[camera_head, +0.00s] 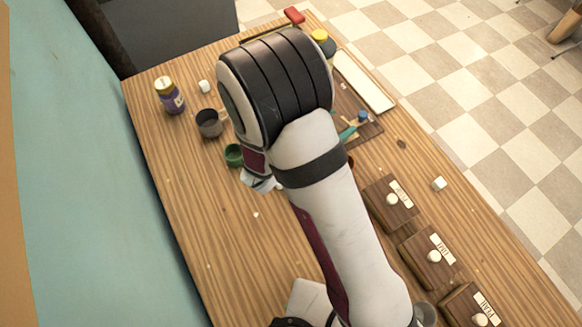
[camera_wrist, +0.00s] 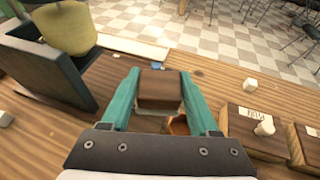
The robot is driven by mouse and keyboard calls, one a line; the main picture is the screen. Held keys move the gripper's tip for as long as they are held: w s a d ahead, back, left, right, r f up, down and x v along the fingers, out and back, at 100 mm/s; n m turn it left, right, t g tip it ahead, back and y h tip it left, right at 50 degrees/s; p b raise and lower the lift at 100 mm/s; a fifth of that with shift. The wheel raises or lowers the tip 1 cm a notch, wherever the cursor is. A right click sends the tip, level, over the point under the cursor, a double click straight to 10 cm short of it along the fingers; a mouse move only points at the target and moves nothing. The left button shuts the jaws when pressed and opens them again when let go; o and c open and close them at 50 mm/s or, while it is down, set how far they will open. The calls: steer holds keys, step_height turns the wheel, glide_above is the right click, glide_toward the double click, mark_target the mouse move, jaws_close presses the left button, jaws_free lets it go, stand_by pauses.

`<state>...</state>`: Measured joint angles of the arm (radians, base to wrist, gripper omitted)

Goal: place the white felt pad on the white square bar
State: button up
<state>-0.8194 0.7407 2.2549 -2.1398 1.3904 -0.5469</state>
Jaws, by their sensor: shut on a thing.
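In the wrist view my gripper (camera_wrist: 158,88) has its teal fingers closed on a dark brown block (camera_wrist: 160,90). The block sits between the fingertips. Another small white block (camera_head: 204,87) stands at the far left, near a purple jar. I cannot tell which of these is the square bar, and I cannot identify the felt pad.
Several wooden boxes (camera_head: 392,200) with white knobs and labels line the right side. A purple jar (camera_head: 170,97), grey cup (camera_head: 209,123) and green cup (camera_head: 234,155) stand left. In the wrist view a dark box (camera_wrist: 50,60) stands close on the left. The left-front tabletop is mostly clear.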

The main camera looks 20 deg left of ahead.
steer(key=s+a+f+n+y, duration=0.1)
steer(key=s+a, duration=0.7)
steer(key=a, duration=0.2)
steer(key=shift+y, duration=0.3)
step_height(320, 180, down, 8)
steer(key=shift+s+r, duration=0.15)
steer(key=shift+r, duration=0.05)
steer(key=shift+f, duration=0.2)
steer(key=o, duration=1.4)
steer(key=shift+c, duration=0.2)
